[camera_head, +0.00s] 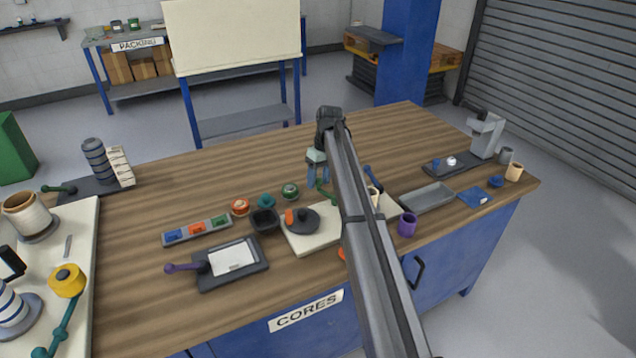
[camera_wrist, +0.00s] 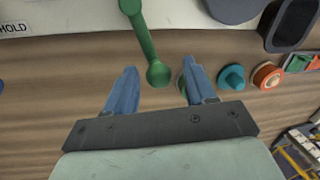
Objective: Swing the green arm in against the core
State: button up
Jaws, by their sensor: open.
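The green arm (camera_wrist: 145,35) shows in the wrist view as a slim bar with a round knob at each end. Its near knob lies between the two blue fingertips of my gripper (camera_wrist: 160,68), which are apart on either side of it. I cannot tell whether either finger touches it. In the head view my gripper (camera_head: 318,172) points down over the pale plate, and a little of the green arm (camera_head: 323,190) shows below it. A cream cylinder (camera_head: 374,194), possibly the core, is partly hidden behind my arm; the wrist view does not show it.
The pale plate (camera_head: 303,245) carries a dark disc (camera_head: 303,222). A dark square bowl (camera_head: 265,221), a teal knob (camera_wrist: 232,77) and an orange-rimmed roller (camera_wrist: 267,75) stand close by on the left. A purple cup (camera_head: 407,224) and grey tray (camera_head: 428,197) stand to the right.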

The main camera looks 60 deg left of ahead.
notch_tip(320, 180, up, 12)
jog(key=w, duration=0.2)
jog(key=shift+a, duration=0.25)
jog(key=shift+w, duration=0.1)
dwell(0.3)
